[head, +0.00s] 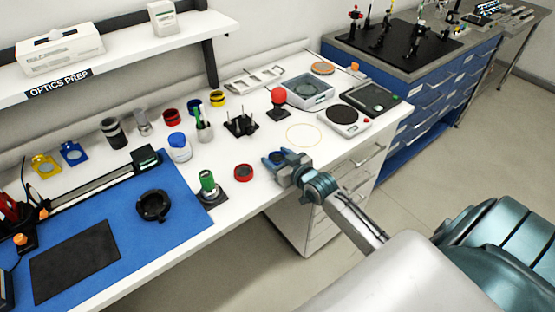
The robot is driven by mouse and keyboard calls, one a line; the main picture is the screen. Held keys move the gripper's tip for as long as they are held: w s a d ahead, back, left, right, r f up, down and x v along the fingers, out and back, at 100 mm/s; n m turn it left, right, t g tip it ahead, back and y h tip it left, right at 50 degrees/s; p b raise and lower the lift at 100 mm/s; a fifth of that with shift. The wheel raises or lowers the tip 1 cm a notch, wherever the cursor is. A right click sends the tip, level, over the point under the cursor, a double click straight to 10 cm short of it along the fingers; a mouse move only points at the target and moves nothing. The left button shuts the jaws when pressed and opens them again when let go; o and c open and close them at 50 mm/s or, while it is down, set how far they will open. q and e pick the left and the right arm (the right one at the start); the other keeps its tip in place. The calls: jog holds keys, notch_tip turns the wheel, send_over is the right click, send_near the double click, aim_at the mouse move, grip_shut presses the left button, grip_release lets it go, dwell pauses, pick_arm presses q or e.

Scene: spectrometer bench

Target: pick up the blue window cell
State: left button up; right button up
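A blue ring-shaped cell (194,107) stands on the white bench between a red cell (172,117) and a yellow cell (217,98). A blue square piece with a round opening (74,153) stands farther left beside a similar yellow piece (45,165); I cannot tell for sure which blue one is the window cell. My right gripper (272,159) is over the bench's front edge, well to the right of both blue pieces. Its fingers look apart, with nothing seen between them. My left gripper is not in view.
A shelf (130,50) overhangs the back left. Bare bench lies around the yellow circle outline (303,124).

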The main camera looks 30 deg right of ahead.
aim_at(279, 159)
jog(key=c, duration=0.6)
jog(key=shift+o, duration=0.2)
jog(key=shift+r, duration=0.8)
jog(key=shift+s+r+b, duration=0.45)
jog(key=shift+r+b, duration=0.05)
jog(key=shift+r, duration=0.35)
jog(key=f+v, duration=0.1)
jog(key=v, duration=1.4)
jog(key=shift+d+p, duration=0.25)
jog(key=shift+p, duration=0.1)
